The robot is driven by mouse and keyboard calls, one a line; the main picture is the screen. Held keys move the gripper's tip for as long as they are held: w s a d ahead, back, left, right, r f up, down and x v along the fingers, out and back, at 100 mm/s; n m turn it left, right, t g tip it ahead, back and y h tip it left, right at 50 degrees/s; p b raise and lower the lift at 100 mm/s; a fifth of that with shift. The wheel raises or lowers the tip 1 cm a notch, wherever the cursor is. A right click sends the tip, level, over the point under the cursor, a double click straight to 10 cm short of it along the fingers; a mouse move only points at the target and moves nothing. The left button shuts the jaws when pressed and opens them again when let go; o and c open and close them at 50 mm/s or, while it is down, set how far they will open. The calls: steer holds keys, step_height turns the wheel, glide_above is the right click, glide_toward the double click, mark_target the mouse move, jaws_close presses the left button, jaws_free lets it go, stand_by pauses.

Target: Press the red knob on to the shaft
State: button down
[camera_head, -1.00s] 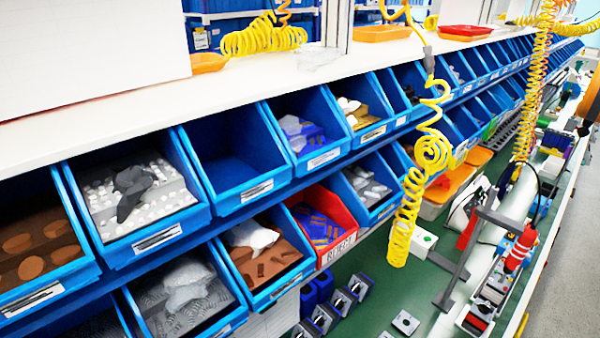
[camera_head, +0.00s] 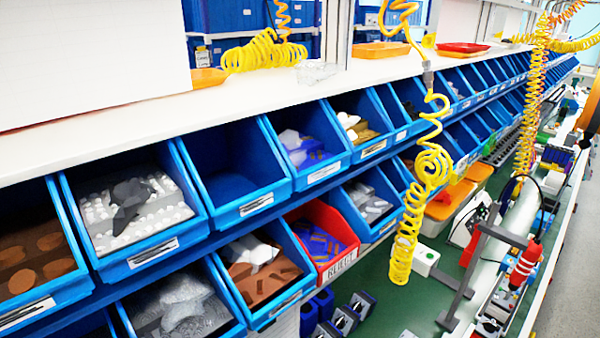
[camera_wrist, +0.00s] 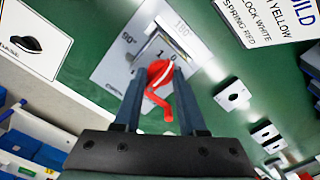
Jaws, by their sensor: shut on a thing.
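In the wrist view, my gripper (camera_wrist: 158,80) is shut on the red knob (camera_wrist: 159,72), which has a white line across its top. A curved red part of the knob (camera_wrist: 157,100) reaches back between the two dark fingers. The knob is in front of a light grey plate (camera_wrist: 112,70) marked 90°, 180° and "1 0", on the green surface. The shaft is hidden, and I cannot tell whether the knob touches the plate. The head view does not show my gripper or the knob.
A white card (camera_wrist: 35,38) with a black knob picture lies left in the wrist view; a build card (camera_wrist: 265,20) is at upper right. Small white blocks (camera_wrist: 232,95) with black parts stand at right. Blue bins (camera_head: 232,165) and a yellow coiled hose (camera_head: 425,180) fill the head view.

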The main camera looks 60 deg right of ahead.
steer(key=shift+c, duration=1.9)
jaws_free()
step_height(320, 180, up, 13)
steer(key=shift+b, duration=0.35)
